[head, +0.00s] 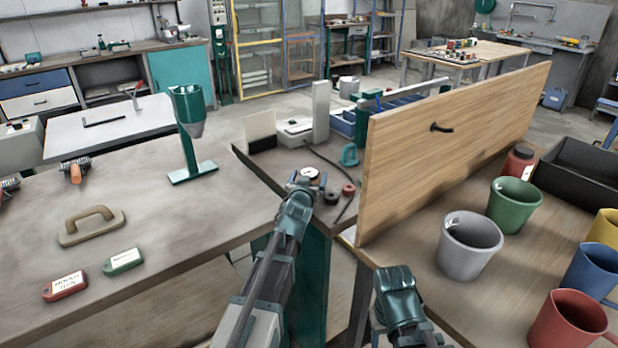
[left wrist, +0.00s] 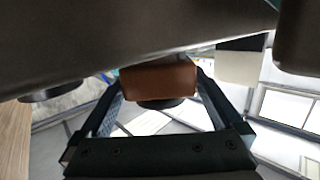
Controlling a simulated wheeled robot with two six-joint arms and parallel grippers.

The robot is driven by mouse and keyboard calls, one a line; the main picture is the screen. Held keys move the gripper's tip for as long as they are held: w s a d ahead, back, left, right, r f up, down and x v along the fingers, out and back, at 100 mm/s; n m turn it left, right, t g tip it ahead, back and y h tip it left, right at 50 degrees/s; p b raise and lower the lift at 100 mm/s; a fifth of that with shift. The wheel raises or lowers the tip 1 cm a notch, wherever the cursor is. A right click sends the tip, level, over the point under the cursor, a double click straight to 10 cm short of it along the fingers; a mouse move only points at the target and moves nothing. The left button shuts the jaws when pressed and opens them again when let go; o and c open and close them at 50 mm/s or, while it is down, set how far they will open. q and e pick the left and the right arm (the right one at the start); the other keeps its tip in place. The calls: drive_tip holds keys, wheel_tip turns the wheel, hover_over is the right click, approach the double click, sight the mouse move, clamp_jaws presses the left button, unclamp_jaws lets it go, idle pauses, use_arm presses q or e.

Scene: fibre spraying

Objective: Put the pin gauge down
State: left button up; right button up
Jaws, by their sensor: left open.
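My left gripper (head: 303,184) is low over the far end of the bench, beside a small round white-faced gauge (head: 310,173), which I take to be the pin gauge. In the left wrist view the left gripper (left wrist: 158,95) has its fingers apart, with a brown block (left wrist: 158,79) and a dark round part between them. I cannot tell whether either finger touches the block. The block appears against the dark bench surface. My right gripper (head: 397,285) is low in front of the wooden panel; its jaws cannot be made out.
A black ring (head: 332,197) and a red piece (head: 348,189) lie close right of the left gripper. The upright wooden panel (head: 450,145) stands right of them. The left bench (head: 160,235) has clear room.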

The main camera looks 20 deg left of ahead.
use_arm(q)
drive_tip(key=shift+r, duration=0.25)
drive_tip(key=p+v, duration=0.2)
drive_tip(key=v, duration=1)
drive_tip(key=shift+f, duration=0.2)
